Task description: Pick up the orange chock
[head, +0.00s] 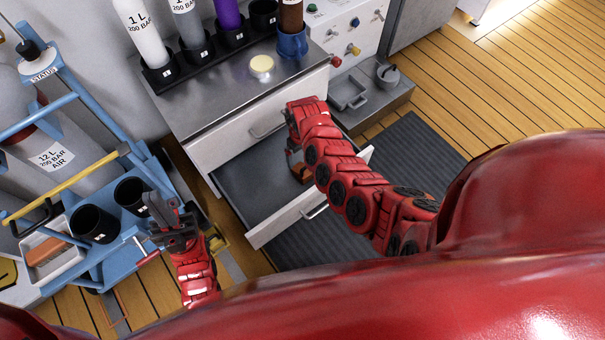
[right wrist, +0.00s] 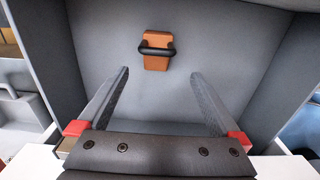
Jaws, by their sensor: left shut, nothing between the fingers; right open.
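The orange chock (right wrist: 156,62) lies on the grey floor of the open drawer (head: 240,178), with a black handle across it. In the right wrist view it sits beyond the fingertips, near the middle. My right gripper (right wrist: 160,72) is open and empty, its fingers apart on either side below the chock, not touching it. In the head view the right arm reaches over the drawer and hides much of the gripper; an orange patch (head: 303,173) shows beside the wrist. My left gripper (head: 163,214) is shut and empty, beside the blue cart, away from the drawer.
The drawer's walls surround the chock; its front (head: 273,228) sticks out. On the counter (head: 215,92) stand several cylinders, a blue mug (head: 292,43) and a yellow-topped round item (head: 262,65). The blue cart (head: 127,222) holds black cups and a tray with an orange-brown block (head: 46,249).

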